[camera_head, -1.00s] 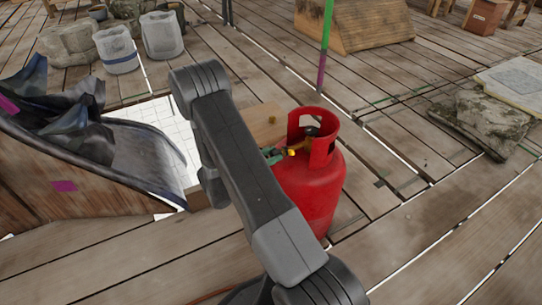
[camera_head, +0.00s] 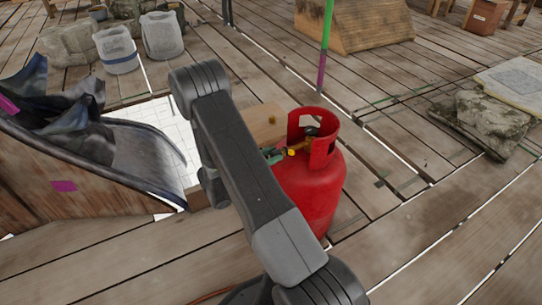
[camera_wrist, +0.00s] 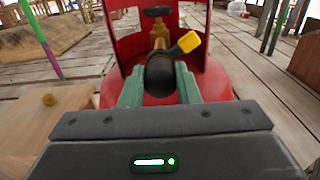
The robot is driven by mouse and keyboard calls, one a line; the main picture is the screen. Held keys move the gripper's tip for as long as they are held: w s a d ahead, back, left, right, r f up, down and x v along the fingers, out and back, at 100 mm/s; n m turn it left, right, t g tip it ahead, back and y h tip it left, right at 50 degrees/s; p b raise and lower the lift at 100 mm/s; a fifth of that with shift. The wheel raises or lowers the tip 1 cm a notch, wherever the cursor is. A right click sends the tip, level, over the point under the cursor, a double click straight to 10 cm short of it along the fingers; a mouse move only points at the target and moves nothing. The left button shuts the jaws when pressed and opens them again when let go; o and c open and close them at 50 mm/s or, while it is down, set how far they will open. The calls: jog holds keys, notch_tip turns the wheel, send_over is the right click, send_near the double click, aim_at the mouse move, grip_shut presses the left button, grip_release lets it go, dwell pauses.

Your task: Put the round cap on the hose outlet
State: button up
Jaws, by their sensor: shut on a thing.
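The red gas cylinder (camera_head: 318,190) stands upright, with a cut-open collar around its brass valve (camera_wrist: 160,38). My gripper (camera_wrist: 160,92) has green fingers and is shut on a dark round piece, which I take to be the round cap (camera_wrist: 160,72). The cap is in line with the valve's outlet and covers it from the wrist camera. I cannot tell whether it is seated or only close in front. A yellow lever (camera_wrist: 188,42) sticks out just right of the cap. In the head view my gripper (camera_head: 274,156) is at the collar's opening.
A wooden block (camera_head: 258,125) stands beside the cylinder on the left, with a small brass-coloured knob (camera_head: 272,120) on top. A dark chute-like sheet (camera_head: 140,150) lies farther left. A green and purple pole (camera_head: 325,45) rises behind.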

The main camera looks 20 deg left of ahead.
jog(key=shift+w+d, duration=0.3)
jog(key=shift+w, duration=0.1)
jog(key=o, duration=1)
jog(key=p+v, duration=0.3)
jog(key=v, duration=1)
jog(key=shift+s+a, duration=0.2)
jog(key=shift+s, duration=0.1)
jog(key=b+x, duration=0.3)
jog(key=x, duration=1)
jog(key=shift+w+d, duration=0.2)
jog(key=shift+w, duration=0.05)
jog(key=shift+a, duration=0.1)
